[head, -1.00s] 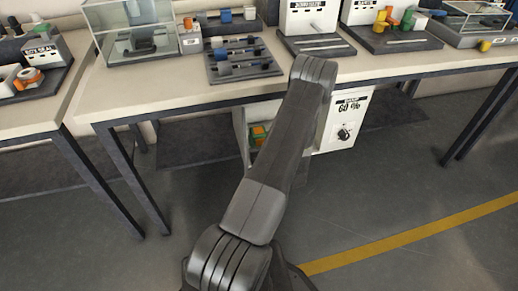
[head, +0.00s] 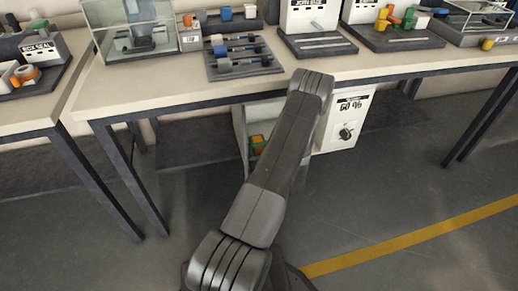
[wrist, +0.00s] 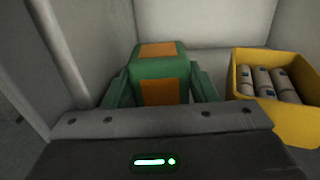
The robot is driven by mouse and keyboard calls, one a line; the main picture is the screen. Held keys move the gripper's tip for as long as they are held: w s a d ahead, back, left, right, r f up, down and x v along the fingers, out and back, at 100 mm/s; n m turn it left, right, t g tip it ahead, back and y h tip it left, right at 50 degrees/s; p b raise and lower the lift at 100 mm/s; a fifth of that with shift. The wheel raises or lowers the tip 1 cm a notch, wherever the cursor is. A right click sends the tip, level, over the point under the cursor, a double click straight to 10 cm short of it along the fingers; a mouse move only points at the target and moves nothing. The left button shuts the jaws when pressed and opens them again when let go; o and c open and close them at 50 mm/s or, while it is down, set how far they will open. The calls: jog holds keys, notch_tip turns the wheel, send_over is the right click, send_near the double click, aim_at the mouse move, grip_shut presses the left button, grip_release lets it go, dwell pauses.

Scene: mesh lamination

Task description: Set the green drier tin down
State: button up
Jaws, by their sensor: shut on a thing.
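The green drier tin (wrist: 160,66), with orange patches on its top and front, is in the middle of the wrist view. My gripper (wrist: 162,86) is shut on it, one finger on each side. The tin is inside a pale-walled cabinet (wrist: 205,22) and looks upright. In the head view a small part of the tin (head: 257,139) shows in the cabinet under the bench, beside my arm. My gripper is hidden there. The tin's underside is hidden, so I cannot tell whether it touches the cabinet floor.
A yellow bin (wrist: 290,113) holding several grey cylinders stands just right of the tin. The cabinet's left wall (wrist: 62,50) is close on the other side. A white panel with a dial (head: 345,125) is right of the opening. The bench top (head: 160,90) is above.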

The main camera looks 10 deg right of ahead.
jog(key=shift+f, duration=0.2)
jog(key=o, duration=0.9)
jog(key=shift+r+p, duration=0.85)
jog(key=shift+p, duration=0.05)
jog(key=s, duration=1.2)
jog(key=shift+d+f+p, duration=0.15)
jog(key=shift+f+p, duration=0.1)
jog(key=shift+p, duration=0.05)
